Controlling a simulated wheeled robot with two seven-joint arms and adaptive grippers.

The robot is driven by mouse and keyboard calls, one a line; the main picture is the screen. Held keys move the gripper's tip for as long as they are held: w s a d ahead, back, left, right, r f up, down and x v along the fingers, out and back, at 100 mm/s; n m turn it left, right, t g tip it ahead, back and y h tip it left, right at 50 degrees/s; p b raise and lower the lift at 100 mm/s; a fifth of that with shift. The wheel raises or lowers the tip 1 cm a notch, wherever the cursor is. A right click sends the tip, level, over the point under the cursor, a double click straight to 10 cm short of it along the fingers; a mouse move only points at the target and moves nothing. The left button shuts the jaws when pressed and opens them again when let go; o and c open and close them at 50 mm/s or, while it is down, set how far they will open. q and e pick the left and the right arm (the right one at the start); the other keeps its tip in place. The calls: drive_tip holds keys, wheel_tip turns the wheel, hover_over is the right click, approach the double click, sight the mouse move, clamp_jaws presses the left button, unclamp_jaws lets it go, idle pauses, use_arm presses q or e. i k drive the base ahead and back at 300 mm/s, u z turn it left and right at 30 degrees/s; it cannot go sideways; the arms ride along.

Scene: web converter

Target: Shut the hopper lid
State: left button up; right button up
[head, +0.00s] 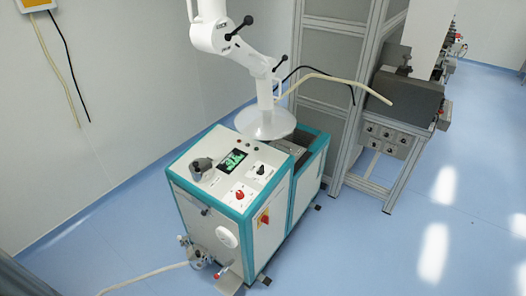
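A white cabinet with teal edges (208,222) stands on the floor in the middle of the head view. Its top has a lit green display, a red knob and a dark grey fitting (201,166). Behind the panel is a dark recessed opening (302,138), which may be the hopper; a pale hood (265,124) partly hides it. I cannot clearly make out a lid or tell its position. Neither of my grippers is in view.
A white jointed arm (212,37) carries the hood over the cabinet. A grey metal frame (352,110) and a dark grey machine unit (408,97) stand at the right. A pale hose (150,274) runs along the floor at lower left. Blue floor (390,250) is clear at lower right.

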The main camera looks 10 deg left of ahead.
sight(297, 150)
drive_tip(key=z, duration=0.5)
drive_tip(key=k, duration=0.65)
drive_tip(key=z, duration=0.7)
drive_tip(key=i, duration=0.95)
drive_tip(key=u, duration=0.75)
drive_tip(key=i, duration=0.75)
drive_tip(key=u, duration=0.8)
